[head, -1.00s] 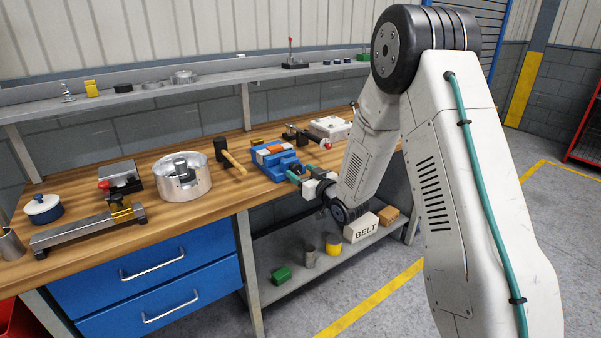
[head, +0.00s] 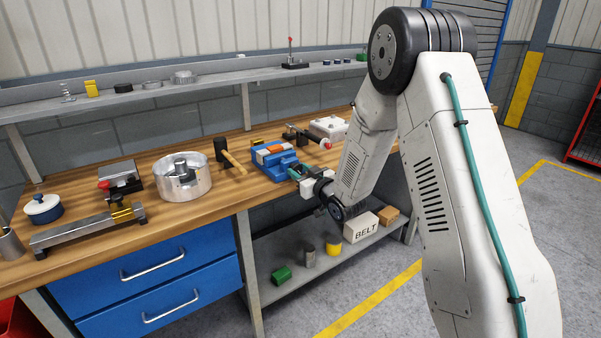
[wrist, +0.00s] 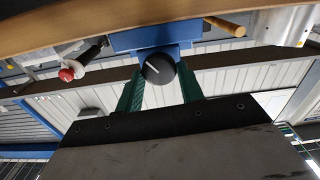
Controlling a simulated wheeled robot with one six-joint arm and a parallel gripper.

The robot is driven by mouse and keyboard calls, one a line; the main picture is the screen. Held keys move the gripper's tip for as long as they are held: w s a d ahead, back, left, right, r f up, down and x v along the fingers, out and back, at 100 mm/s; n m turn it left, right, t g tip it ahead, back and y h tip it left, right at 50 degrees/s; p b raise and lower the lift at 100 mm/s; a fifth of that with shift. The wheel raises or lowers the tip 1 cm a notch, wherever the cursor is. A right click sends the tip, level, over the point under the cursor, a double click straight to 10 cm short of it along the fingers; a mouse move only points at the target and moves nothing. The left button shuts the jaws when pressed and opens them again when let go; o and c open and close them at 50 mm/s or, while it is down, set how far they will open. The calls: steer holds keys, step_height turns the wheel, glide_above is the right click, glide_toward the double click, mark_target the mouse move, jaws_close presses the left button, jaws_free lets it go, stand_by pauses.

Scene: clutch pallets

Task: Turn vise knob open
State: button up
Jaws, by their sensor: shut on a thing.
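The blue vise (head: 275,160) stands near the front edge of the workbench in the head view, with an orange piece (head: 270,150) on top. In the wrist view the vise (wrist: 155,38) shows above the fingers. In the head view my gripper (head: 297,172) reaches the front of the vise, and the knob is hidden there.
A wooden-handled mallet (head: 232,158) and a metal pot (head: 184,178) stand left of the vise. A red-tipped tool (head: 322,143) lies behind it to the right. A lower shelf (head: 300,262) holds a belt box (head: 361,226).

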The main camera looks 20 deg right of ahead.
steer(key=n, duration=0.7)
steer(key=shift+a+n, duration=0.1)
steer(key=shift+n, duration=0.2)
steer(key=n, duration=0.7)
steer(key=shift+f, duration=0.2)
steer(key=n, duration=0.4)
steer(key=shift+f, duration=0.1)
steer(key=n, duration=0.3)
steer(key=shift+s+n, duration=0.1)
steer(key=shift+n, duration=0.2)
steer(key=n, duration=0.6)
steer(key=shift+f, duration=0.2)
steer(key=shift+n, duration=0.4)
steer(key=o, duration=1)
